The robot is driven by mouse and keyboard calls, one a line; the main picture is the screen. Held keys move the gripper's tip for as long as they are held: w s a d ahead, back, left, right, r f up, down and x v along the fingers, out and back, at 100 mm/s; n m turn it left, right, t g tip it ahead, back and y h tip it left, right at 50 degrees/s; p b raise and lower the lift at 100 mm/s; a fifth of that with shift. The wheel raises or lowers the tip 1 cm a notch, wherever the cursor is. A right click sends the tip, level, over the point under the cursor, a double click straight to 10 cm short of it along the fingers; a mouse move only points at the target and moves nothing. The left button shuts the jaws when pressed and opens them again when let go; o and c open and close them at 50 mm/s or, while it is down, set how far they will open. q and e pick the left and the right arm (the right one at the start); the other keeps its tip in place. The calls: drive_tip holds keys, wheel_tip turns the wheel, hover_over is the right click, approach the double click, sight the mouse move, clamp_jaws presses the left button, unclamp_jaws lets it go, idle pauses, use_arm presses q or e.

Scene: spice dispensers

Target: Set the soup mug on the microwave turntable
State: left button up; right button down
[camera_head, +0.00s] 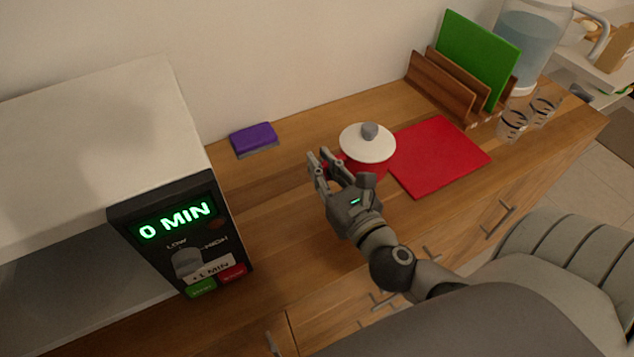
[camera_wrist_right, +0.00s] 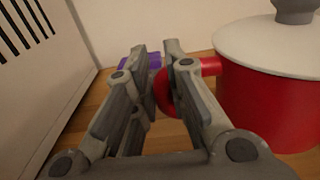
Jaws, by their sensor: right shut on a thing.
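The soup mug (camera_head: 367,163) is red with a white lid and a grey knob, and it stands upright on the wooden counter beside the red board. In the right wrist view the red mug (camera_wrist_right: 270,105) fills the right side, and its handle lies between my fingers. My right gripper (camera_head: 320,165) is shut on the handle, left of the mug body; its fingers also show in the wrist view (camera_wrist_right: 160,60). The microwave (camera_head: 165,235) stands at the left, with its display reading 0 MIN. The turntable is not visible. My left gripper is not in view.
A purple sponge (camera_head: 254,139) lies near the wall between microwave and mug. A red board (camera_head: 440,155), a wooden rack (camera_head: 438,88) with a green board (camera_head: 478,58), two glasses (camera_head: 512,125) and a water jug (camera_head: 528,45) are at the right. Counter space left of the mug is clear.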

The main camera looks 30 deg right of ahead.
drive_tip(key=shift+w+f, duration=0.4)
drive_tip(key=shift+w, duration=0.05)
drive_tip(key=f, duration=0.1)
drive_tip(key=f+b, duration=0.1)
drive_tip(key=f, duration=0.1)
drive_tip(key=shift+w+f, duration=0.15)
drive_tip(key=shift+w, duration=0.25)
drive_tip(key=shift+f+b, duration=0.3)
drive_tip(key=shift+f, duration=0.2)
drive_tip(key=c, duration=1.5)
unclamp_jaws()
drive_tip(key=shift+a, duration=0.1)
drive_tip(key=shift+o, duration=0.2)
drive_tip(key=shift+r, duration=0.15)
